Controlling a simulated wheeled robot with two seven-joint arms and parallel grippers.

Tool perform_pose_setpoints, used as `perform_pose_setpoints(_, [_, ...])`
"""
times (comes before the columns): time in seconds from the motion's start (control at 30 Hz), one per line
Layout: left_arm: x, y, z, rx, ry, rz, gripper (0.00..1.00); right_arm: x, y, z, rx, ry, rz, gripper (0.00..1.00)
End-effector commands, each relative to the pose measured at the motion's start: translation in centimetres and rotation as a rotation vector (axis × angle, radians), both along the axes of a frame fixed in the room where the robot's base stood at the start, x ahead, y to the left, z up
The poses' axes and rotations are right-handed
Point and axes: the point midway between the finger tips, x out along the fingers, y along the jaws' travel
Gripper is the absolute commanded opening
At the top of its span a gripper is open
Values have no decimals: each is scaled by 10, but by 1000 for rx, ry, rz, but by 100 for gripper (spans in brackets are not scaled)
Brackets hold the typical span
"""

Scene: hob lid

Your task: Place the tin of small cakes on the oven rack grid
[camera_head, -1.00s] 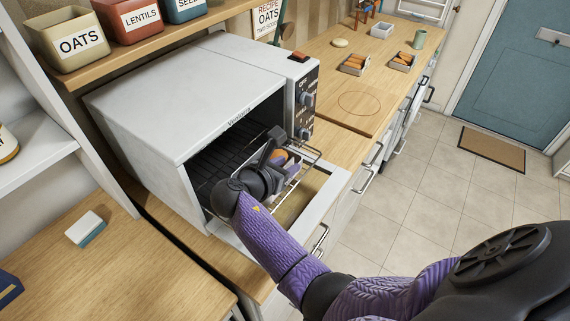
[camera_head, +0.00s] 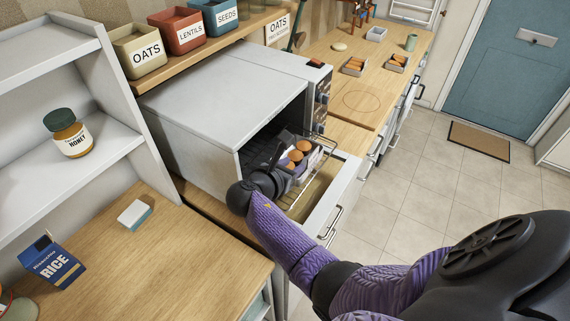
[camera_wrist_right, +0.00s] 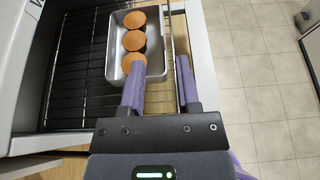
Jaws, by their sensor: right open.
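The metal tin of small cakes (camera_wrist_right: 156,68) sits on the wire oven rack (camera_wrist_right: 75,65) in the right wrist view, with three orange-brown cakes in a row. In the head view the tin (camera_head: 313,158) is at the oven mouth, partly hidden by my gripper. The rack (camera_head: 318,190) sticks out over the lowered oven door. My right gripper (camera_wrist_right: 158,82) is open. Its purple fingers lie either side of the tin's near right wall, one overlapping the tin in the picture; contact cannot be told. In the head view the right gripper (camera_head: 287,165) is beside the tin. My left gripper is out of view.
The grey oven (camera_head: 215,88) stands on the counter, with its lowered door (camera_head: 335,200) in front. Two more filled tins (camera_head: 355,66) (camera_head: 397,62) lie on the far counter. A sponge (camera_head: 134,214) and a rice box (camera_head: 50,262) are on the near worktop.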

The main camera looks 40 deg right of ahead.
Motion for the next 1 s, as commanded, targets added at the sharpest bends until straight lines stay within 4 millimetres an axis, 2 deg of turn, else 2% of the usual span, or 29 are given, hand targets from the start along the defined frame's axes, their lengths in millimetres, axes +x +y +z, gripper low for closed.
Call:
perform_pose_setpoints(0.23, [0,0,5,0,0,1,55,0,-3,2,5,-5,1,41])
perform_pose_setpoints(0.33, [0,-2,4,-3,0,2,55,4,7,1,100,-126,27,41])
perform_pose_setpoints(0.5, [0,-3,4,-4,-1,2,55,18,51,14,520,-571,105,41])
perform_pose_setpoints(0.6, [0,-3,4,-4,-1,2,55,19,82,29,828,-814,127,41])
perform_pose_setpoints(0.67, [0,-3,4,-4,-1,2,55,15,99,28,1019,-911,110,41])
perform_pose_setpoints(0.7, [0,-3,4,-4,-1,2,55,10,110,16,1141,-941,73,41])
perform_pose_setpoints(0.8, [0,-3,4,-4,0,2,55,-6,122,-33,1304,-911,-61,41])
perform_pose_setpoints(0.87, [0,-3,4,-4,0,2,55,-18,125,-62,1352,-878,-141,41])
perform_pose_setpoints(1.0, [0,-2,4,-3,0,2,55,-60,129,-131,1426,-791,-356,41])
